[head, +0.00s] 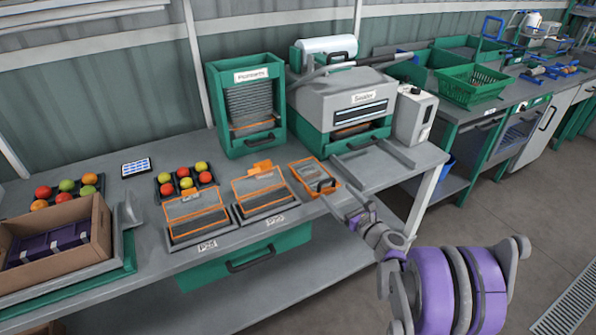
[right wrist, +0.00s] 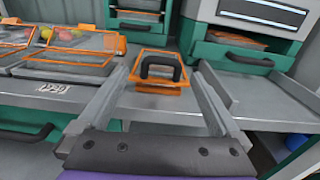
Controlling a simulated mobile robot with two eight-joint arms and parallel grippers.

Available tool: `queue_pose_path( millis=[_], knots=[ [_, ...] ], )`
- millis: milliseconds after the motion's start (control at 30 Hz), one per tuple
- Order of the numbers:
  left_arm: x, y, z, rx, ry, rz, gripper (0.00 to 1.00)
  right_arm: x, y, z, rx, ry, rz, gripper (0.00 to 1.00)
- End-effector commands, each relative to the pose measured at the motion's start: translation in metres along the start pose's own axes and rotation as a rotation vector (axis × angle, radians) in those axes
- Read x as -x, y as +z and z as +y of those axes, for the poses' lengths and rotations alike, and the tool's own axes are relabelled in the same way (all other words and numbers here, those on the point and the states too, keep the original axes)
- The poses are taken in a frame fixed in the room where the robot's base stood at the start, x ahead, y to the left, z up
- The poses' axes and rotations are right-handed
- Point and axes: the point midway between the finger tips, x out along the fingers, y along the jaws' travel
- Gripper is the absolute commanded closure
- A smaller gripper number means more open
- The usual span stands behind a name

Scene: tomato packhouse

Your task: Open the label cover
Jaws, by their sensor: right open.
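A small cover with an orange frame and a black bar handle (head: 302,172) lies on the bench in front of the sealer. No label on it is readable, so I cannot tell for sure that it is the label cover. In the right wrist view the same orange-framed cover (right wrist: 150,53) lies straight ahead, its black handle standing up between my fingers. My right gripper (head: 337,198) reaches in from the lower right and is open. In the right wrist view its two fingers (right wrist: 163,80) lie on either side of the cover; contact is not clear. My left gripper is not in view.
Two orange-framed trays with clear lids (head: 196,216) (head: 262,193) stand left of the cover. The sealer (head: 345,88) and a green rack (head: 246,140) stand behind. A punnet of tomatoes (head: 205,187) and a cardboard box (head: 98,232) are farther left. The bench's front edge is close.

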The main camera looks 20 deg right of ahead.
Motion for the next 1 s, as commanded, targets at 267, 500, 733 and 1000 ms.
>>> queue_pose_path(
  millis=[267, 500, 733, 1000],
  knots=[
    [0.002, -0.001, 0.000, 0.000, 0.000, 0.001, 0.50, -0.027, -0.001, -0.007, -0.037, -0.012, -0.013, 0.00],
    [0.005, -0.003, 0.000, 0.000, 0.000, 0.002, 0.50, -0.074, 0.000, -0.007, -0.035, -0.012, -0.012, 0.00],
    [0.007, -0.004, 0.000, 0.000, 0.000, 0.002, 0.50, -0.102, 0.000, -0.007, -0.034, -0.012, -0.012, 0.00],
    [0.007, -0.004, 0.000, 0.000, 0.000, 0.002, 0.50, -0.108, 0.000, -0.008, -0.033, -0.013, -0.012, 0.00]
  ],
)
